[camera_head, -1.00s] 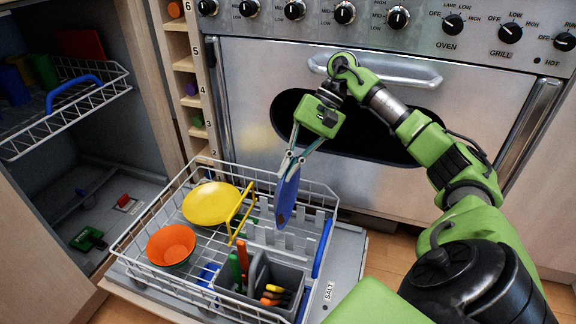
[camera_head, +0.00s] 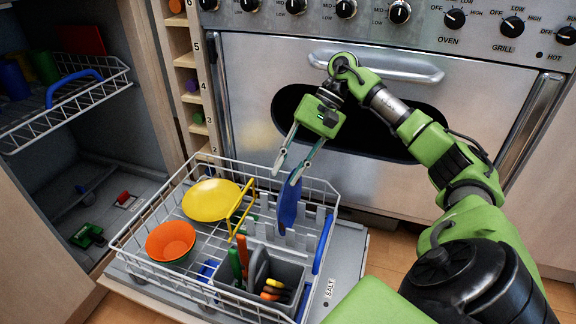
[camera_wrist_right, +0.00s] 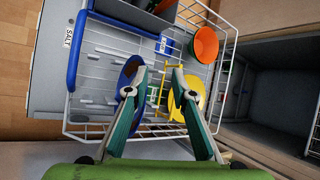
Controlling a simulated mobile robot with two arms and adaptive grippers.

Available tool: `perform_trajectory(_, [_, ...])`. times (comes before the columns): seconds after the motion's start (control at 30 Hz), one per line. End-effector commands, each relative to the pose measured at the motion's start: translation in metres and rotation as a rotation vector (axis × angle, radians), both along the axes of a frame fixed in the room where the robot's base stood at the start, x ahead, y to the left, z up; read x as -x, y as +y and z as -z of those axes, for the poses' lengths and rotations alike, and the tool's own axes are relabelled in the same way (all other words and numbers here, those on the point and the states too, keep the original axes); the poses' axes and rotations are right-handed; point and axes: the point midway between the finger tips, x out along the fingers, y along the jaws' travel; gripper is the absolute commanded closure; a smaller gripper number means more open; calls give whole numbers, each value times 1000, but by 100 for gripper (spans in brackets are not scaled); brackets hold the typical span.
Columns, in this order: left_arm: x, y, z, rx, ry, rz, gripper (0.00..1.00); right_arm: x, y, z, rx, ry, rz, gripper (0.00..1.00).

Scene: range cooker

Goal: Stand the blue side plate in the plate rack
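The blue side plate (camera_head: 289,203) stands on edge, nearly upright, among the grey tines of the plate rack (camera_head: 318,222) at the back right of the pulled-out lower basket. My right gripper (camera_head: 286,178) is open just above the plate's top edge, with its fingers spread apart. In the right wrist view the blue plate (camera_wrist_right: 127,74) shows beside and partly behind the left-hand finger, and nothing is clamped between the fingertips (camera_wrist_right: 159,72). Whether a finger still touches the plate is unclear. My left gripper is not in view.
The wire basket (camera_head: 131,252) also holds a yellow plate (camera_head: 208,200), an orange bowl (camera_head: 169,241), a yellow wire holder (camera_head: 240,212) and a grey cutlery box (camera_head: 287,272). The oven door (camera_head: 245,90) is close behind my right gripper. An upper basket (camera_head: 100,103) is at left.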

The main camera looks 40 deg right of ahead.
Motion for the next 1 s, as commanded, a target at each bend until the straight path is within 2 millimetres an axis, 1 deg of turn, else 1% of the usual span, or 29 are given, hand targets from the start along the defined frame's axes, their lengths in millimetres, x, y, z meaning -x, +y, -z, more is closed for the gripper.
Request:
perform_trajectory(0.03, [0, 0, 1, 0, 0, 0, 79, 1, 0, 6, -4, 13, 4, 76])
perform_trajectory(0.1, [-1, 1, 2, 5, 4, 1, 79, 1, -1, 6, -4, 16, 4, 76])
perform_trajectory(0.23, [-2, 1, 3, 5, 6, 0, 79, 1, -5, -1, -2, 12, 4, 76])
perform_trajectory(0.5, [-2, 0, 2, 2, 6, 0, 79, 4, -31, -43, 3, -4, 7, 76])
perform_trajectory(0.63, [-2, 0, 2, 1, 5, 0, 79, 5, -39, -55, 4, -4, 6, 76])
perform_trajectory(0.8, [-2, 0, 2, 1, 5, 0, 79, 7, -44, -62, 5, -3, 4, 76])
perform_trajectory(1.0, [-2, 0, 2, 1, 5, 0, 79, 7, -44, -63, 6, -2, 1, 76])
